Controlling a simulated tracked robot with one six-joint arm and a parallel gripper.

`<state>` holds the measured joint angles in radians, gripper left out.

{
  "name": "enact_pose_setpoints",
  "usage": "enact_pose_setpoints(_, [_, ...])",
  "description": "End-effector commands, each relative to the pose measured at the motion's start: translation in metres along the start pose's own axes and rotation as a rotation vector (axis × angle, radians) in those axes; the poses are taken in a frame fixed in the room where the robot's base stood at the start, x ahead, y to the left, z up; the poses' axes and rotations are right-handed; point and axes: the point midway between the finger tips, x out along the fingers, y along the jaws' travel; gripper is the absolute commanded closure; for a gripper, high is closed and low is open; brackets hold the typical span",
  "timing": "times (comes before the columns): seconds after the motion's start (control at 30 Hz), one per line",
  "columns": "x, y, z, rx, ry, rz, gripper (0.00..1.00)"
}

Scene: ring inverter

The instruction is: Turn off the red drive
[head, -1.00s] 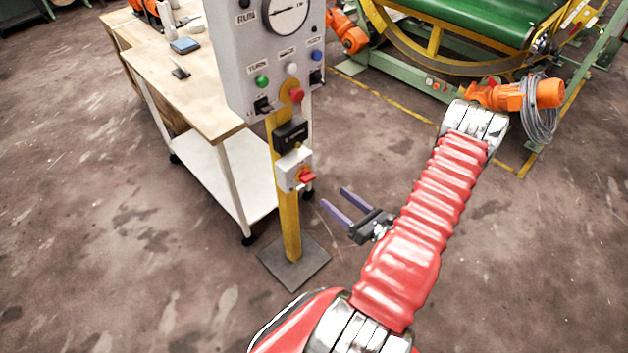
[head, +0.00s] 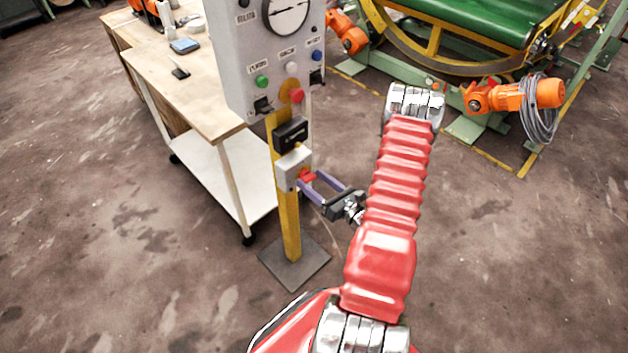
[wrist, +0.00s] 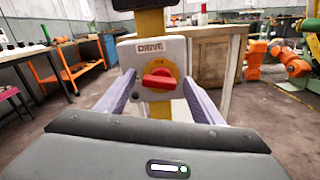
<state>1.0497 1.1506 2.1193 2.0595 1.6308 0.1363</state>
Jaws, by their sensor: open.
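The red drive switch (wrist: 159,81) is a red rotary handle on a yellow disc, on a light grey box (wrist: 126,50) labelled DRIVE. Its handle lies about level, slightly tilted, in the wrist view. In the head view the red handle (head: 307,176) sticks out from the box low on the yellow post. My gripper (head: 313,184) is open, its two purple fingers pointing at the box. In the wrist view my gripper (wrist: 160,100) has one finger on each side of the handle, apart from it. Whether the fingertips touch the box cannot be told.
A grey control panel (head: 243,62) with a dial, buttons and levers stands above on the yellow post (head: 289,225). A black box (head: 291,134) sits just above the switch. A wooden workbench (head: 190,100) is behind left. Open floor lies right of the post.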

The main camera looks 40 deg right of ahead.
Motion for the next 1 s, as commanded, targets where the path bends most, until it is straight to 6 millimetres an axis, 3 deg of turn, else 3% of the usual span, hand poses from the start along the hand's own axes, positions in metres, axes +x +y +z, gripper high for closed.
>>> enact_pose_setpoints(0.4, [0.0061, 0.0, 0.0002, 0.0, -0.001, 0.0, 0.4])
enact_pose_setpoints(1.0, [0.0057, -0.0003, 0.0001, 0.0, 0.0, -0.001, 0.8])
